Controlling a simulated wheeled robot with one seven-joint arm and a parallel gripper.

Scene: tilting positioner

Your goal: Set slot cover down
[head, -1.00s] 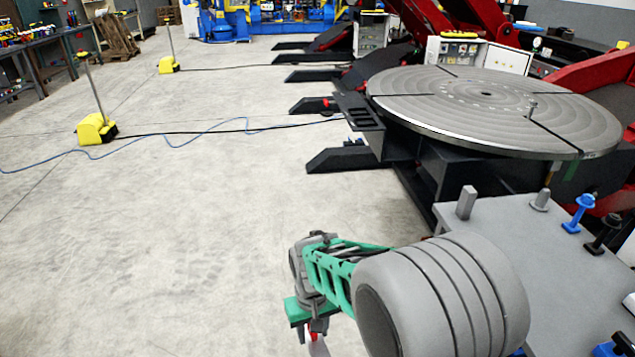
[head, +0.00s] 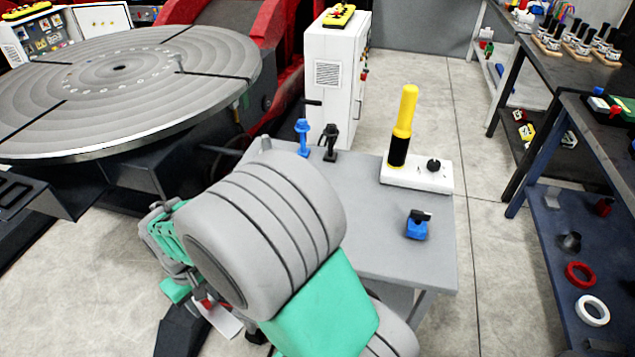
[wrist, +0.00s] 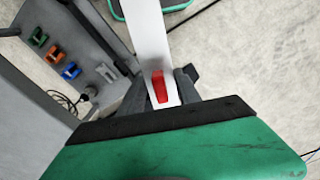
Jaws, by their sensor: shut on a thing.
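My gripper (wrist: 160,92) is shut on the slot cover (wrist: 150,35), a long white strip with a red patch near the held end. In the wrist view the strip runs up from between the dark fingers and out of the top of the picture. In the head view a white piece of the cover (head: 224,318) shows below my gripper, left of the grey table (head: 370,250) and in front of the turntable. My arm hides most of my gripper and part of the table there. The cover is in the air, and I see it touching nothing but my gripper.
On the table stand a blue clamp (head: 303,138), a black clamp (head: 330,142), a white box (head: 415,175) with a yellow-and-black post, and a small blue part (head: 417,228). The table's front right is bare. The round turntable (head: 110,85) is at left, shelves (head: 600,180) at right.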

